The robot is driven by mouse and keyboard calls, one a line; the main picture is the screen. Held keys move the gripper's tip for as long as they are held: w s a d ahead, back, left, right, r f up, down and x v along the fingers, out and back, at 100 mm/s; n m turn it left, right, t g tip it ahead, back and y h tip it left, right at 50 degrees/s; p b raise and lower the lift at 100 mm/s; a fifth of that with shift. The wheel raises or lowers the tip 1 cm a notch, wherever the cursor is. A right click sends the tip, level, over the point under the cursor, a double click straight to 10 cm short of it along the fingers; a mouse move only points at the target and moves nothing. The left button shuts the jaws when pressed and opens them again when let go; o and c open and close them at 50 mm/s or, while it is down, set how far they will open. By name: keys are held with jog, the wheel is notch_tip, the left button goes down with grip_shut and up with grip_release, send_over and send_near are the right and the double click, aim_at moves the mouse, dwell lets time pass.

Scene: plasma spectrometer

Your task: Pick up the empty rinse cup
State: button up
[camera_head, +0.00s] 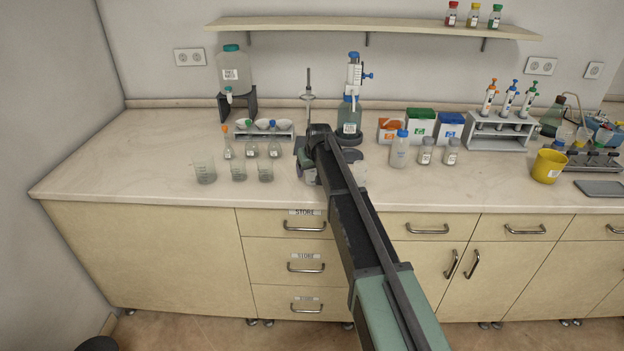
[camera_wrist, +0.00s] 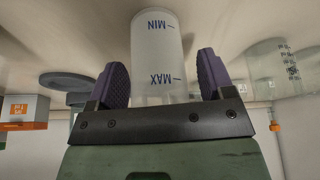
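A pale translucent cup (camera_wrist: 154,45) marked MIN and MAX stands on the counter in the wrist view, which shows the scene upside down. My gripper (camera_wrist: 164,78) is open, with one purple finger pad on each side of the cup. A thin gap shows at the right pad; the left pad's edge lines up with the cup's side, and I cannot tell whether they touch. No contents show in the cup. In the head view my gripper (camera_head: 311,168) is low over the counter's front part, and my arm mostly hides the cup.
A dispenser bottle (camera_head: 349,115) stands behind my gripper. Capped bottles (camera_head: 399,150) stand to the right. The counter (camera_head: 120,160) is clear at far left.

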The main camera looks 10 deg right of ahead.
jog(key=c, duration=1)
